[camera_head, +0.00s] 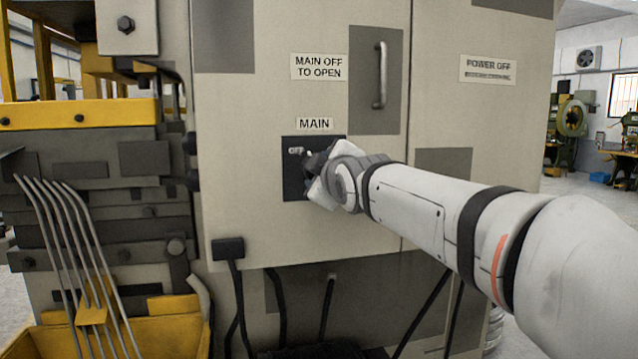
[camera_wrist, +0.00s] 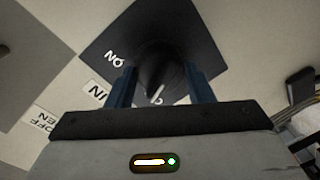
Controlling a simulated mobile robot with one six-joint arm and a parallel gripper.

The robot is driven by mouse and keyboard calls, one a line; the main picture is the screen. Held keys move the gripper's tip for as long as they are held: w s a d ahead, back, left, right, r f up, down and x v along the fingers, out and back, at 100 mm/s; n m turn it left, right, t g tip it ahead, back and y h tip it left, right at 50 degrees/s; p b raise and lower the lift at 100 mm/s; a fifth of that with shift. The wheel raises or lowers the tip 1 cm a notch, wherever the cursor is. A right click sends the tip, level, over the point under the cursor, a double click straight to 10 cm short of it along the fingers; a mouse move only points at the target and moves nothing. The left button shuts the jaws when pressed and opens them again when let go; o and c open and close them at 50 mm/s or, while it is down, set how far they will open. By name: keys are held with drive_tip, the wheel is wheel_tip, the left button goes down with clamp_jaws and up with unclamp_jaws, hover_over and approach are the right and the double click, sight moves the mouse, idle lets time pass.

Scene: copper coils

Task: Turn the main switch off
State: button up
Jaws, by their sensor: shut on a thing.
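The main switch is a dark rotary knob (camera_wrist: 158,72) with a light pointer line, on a dark square plate (camera_head: 293,182) under the "MAIN" label (camera_head: 314,124) on the cabinet door. In the wrist view, "ON" shows on the plate (camera_wrist: 190,22), and the pointer line lies away from it, near a partly hidden mark. My gripper (camera_wrist: 163,88) has one blue-grey finger on each side of the knob and is shut on it. In the head view my gripper (camera_head: 312,178) covers most of the knob and part of the plate.
The beige cabinet (camera_head: 250,110) has a vertical door handle (camera_head: 380,75) above right of the switch and a "MAIN OFF TO OPEN" sign (camera_head: 318,67). A yellow machine with bent metal rods (camera_head: 75,250) stands at the left. Black cables (camera_head: 237,300) hang below.

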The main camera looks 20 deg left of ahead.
drive_tip(key=shift+a+f+n+b, duration=0.1)
drive_tip(key=shift+f+n+b, duration=0.05)
drive_tip(key=shift+n+b, duration=0.65)
drive_tip(key=shift+n+h, duration=0.3)
drive_tip(key=shift+n, duration=1)
drive_tip(key=o, duration=1)
drive_tip(key=shift+c, duration=0.2)
drive_tip(key=v, duration=0.8)
drive_tip(key=shift+a, duration=0.1)
